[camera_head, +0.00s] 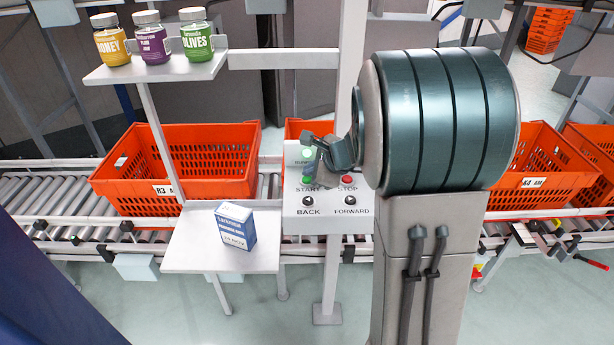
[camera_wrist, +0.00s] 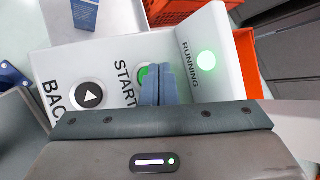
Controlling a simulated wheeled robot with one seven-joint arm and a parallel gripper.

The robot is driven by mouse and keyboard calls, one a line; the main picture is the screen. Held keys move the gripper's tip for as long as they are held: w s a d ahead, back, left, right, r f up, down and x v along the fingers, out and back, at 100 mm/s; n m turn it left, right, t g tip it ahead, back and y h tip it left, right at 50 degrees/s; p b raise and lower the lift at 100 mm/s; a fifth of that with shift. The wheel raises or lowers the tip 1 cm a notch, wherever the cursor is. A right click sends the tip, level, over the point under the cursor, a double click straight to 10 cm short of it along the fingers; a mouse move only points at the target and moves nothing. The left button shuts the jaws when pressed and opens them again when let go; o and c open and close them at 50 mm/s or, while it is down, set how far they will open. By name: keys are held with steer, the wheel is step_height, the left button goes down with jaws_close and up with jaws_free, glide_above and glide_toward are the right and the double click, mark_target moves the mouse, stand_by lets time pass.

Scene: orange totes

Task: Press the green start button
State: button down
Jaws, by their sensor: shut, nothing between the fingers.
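The green START button (camera_head: 307,180) is on the sloped white control panel (camera_head: 328,212), beside the red STOP button (camera_head: 347,180). My gripper (camera_head: 312,172) is over the START side of the panel with its fingers pointing down at the button. In the wrist view, my shut, empty fingers (camera_wrist: 160,68) cover part of the green button (camera_wrist: 143,74); its left edge shows beside them. Whether the fingertips touch it cannot be told. The RUNNING light (camera_wrist: 206,60) glows green.
The black BACK (camera_head: 308,201) and FORWARD (camera_head: 349,201) buttons sit just below. A blue-and-white box (camera_head: 236,227) stands on a shelf left of the panel. Jars (camera_head: 153,40) stand on a higher shelf. Orange totes (camera_head: 200,150) sit on the roller conveyor behind.

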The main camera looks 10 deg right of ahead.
steer(key=shift+r, duration=0.35)
step_height(320, 180, up, 5)
steer(key=p, duration=0.4)
steer(key=shift+r, duration=0.1)
stand_by(0.6)
